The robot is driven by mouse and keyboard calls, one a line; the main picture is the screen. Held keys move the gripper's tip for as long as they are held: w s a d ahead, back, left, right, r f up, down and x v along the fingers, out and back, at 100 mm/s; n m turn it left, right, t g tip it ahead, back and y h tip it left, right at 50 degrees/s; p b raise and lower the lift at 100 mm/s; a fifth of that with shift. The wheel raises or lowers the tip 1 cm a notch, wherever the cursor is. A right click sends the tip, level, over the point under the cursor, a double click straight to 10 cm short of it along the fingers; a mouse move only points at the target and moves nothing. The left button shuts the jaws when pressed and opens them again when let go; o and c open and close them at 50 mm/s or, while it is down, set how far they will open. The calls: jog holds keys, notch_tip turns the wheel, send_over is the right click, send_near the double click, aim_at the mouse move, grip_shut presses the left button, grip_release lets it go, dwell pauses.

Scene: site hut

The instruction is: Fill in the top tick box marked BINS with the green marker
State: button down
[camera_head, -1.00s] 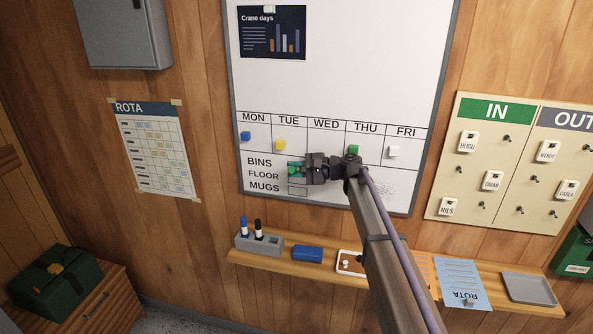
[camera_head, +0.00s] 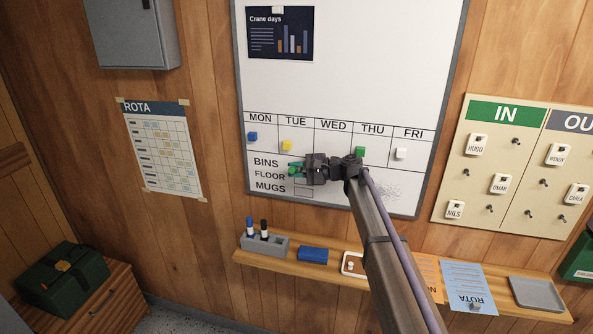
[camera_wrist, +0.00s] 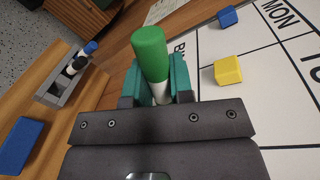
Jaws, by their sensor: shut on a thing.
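The whiteboard (camera_head: 350,60) hangs on the wall, with BINS (camera_head: 266,161), FLOOR and MUGS written at its lower left. My gripper (camera_head: 296,169) is in front of the board, just right of these words, and hides the BINS tick box. The MUGS box (camera_head: 303,189) shows below it. In the wrist view my gripper (camera_wrist: 155,88) is shut on the green marker (camera_wrist: 150,50), its green end pointing away from the jaws and its white part between the teal fingers. The marker (camera_head: 292,171) is small in the head view; I cannot tell whether it touches the board.
Colored magnets, blue (camera_head: 252,136), yellow (camera_head: 286,146), green (camera_head: 360,152) and white (camera_head: 400,153), sit on the weekday row. A shelf (camera_head: 340,268) below holds a grey pen holder (camera_head: 275,249) with two markers, a blue eraser (camera_head: 313,254) and sheets. A tag board (camera_head: 480,190) hangs at right.

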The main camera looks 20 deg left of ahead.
jog(key=shift+a, duration=0.1)
jog(key=shift+a, duration=0.5)
jog(key=shift+d, duration=0.1)
dwell(0.8)
jog(key=shift+d, duration=0.45)
jog(key=shift+d, duration=0.1)
jog(key=shift+d, duration=0.35)
jog(key=shift+w+d, duration=0.1)
jog(key=shift+d, duration=0.45)
